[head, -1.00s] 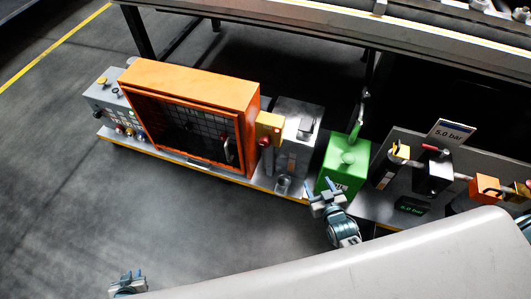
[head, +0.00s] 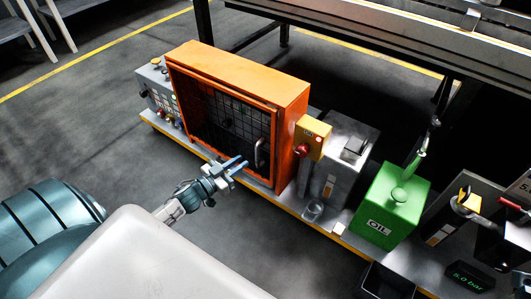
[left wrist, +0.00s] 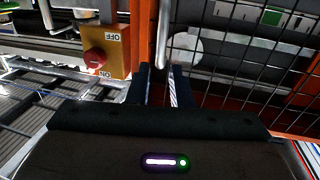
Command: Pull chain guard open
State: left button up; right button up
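The chain guard is an orange box frame (head: 240,83) with a black mesh door (head: 222,120) on its front, which looks closed. A pale upright handle (head: 259,153) sits at the door's right side. My left gripper (head: 240,166) is in front of the door, just left of and a little below the handle in the head view. In the left wrist view its two fingers (left wrist: 160,88) are apart, and the handle (left wrist: 163,35) stands ahead of the gap between them. I cannot tell whether they touch it. My right gripper is out of view.
A yellow switch box (head: 313,138) with a red knob is right of the guard. Beyond it are a grey box (head: 345,160) and a green oil can (head: 393,207). A control panel (head: 157,90) is at the left. Floor in front is clear.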

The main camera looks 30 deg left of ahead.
aim_at(257, 151)
pick_arm(q)
jog(key=x, duration=0.8)
jog(key=shift+w+f, duration=0.1)
jog(key=shift+w, duration=0.15)
grip_shut()
